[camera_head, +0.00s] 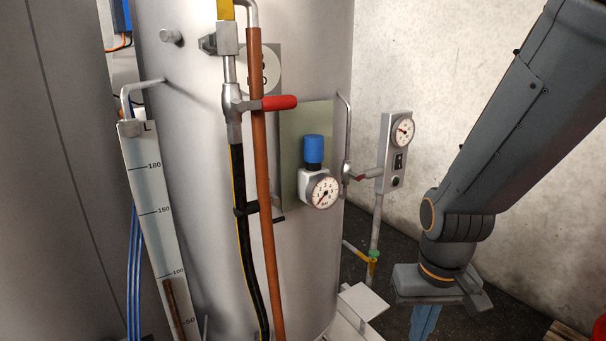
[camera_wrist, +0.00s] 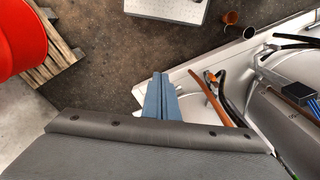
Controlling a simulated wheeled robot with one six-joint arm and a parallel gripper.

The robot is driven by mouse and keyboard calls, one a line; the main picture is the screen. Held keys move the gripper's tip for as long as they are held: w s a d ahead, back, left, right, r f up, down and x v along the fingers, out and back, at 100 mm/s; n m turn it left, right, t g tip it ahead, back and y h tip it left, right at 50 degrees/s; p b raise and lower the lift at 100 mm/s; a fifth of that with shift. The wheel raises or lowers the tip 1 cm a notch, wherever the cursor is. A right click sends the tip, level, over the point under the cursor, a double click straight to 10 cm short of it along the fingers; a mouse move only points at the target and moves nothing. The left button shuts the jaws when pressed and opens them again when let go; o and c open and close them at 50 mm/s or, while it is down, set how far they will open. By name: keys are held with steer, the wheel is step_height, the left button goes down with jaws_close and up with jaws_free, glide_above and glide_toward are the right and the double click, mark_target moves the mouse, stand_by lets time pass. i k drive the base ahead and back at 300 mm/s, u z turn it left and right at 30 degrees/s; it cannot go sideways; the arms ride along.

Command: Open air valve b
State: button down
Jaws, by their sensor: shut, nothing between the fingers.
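A valve with a red handle (camera_head: 279,102) sits on a pipe at the front of the large metal tank; its handle points right, across the pipe. A small valve with a brownish-red handle (camera_head: 360,178) is on a thin pipe at the tank's right edge. A yellow and green valve (camera_head: 371,256) is low behind the tank. No readable label tells which is air valve b. My gripper (camera_head: 424,322) is at the lower right, apart from all of these, pointing down. Its blue fingers are shut and empty in the wrist view (camera_wrist: 160,80).
The tank (camera_head: 185,220) fills the left. A blue-knobbed regulator (camera_head: 313,150) with a gauge (camera_head: 322,191) is on its front. A gauge box (camera_head: 394,150) stands on a post. A red drum (camera_wrist: 20,38) rests on a wooden pallet (camera_wrist: 60,58). Bare floor (camera_wrist: 110,65) lies between.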

mark_target(252, 206)
steer(key=u, duration=1.45)
steer(key=k, duration=0.25)
steer(key=z, duration=0.3)
